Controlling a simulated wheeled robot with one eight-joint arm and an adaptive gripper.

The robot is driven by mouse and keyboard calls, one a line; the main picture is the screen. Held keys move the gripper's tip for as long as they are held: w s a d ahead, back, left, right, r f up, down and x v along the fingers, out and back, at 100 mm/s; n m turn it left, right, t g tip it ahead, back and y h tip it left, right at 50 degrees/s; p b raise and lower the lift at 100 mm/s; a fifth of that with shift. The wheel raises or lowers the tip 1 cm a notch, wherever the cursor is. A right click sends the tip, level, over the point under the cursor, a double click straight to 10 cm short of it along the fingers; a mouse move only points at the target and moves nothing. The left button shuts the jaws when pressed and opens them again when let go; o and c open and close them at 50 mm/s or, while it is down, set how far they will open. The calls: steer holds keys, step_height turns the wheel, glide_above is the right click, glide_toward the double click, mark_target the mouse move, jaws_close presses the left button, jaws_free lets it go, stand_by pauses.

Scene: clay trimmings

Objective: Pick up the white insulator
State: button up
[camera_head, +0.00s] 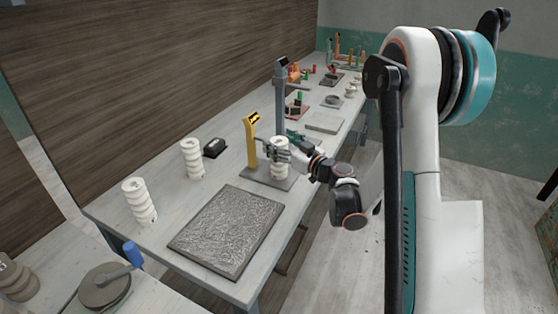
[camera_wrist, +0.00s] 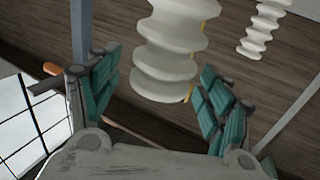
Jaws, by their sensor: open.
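A white ribbed insulator (camera_head: 280,171) stands upright on a grey base plate (camera_head: 258,179) in the head view. My gripper (camera_head: 274,149) is at its upper part. In the wrist view the insulator (camera_wrist: 165,55) shows large between and beyond the two teal-padded fingers of my open gripper (camera_wrist: 160,98), with visible gaps on both sides. I cannot tell whether a finger touches it. Two similar white insulators stand on the table to the left, one in front (camera_head: 139,203) and one farther back (camera_head: 192,159). One more insulator (camera_wrist: 262,28) shows in the wrist view.
A yellow post (camera_head: 252,142) and a tall grey column (camera_head: 280,95) stand close beside the gripper. A black box (camera_head: 214,148) lies to the left. A textured grey slab (camera_head: 228,230) lies at the table's front. Bare tabletop (camera_head: 175,205) lies between slab and insulators.

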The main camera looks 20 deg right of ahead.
steer(key=shift+w+a, duration=0.15)
steer(key=shift+w, duration=0.2)
steer(key=shift+c, duration=0.6)
jaws_close()
steer(key=shift+r, duration=0.1)
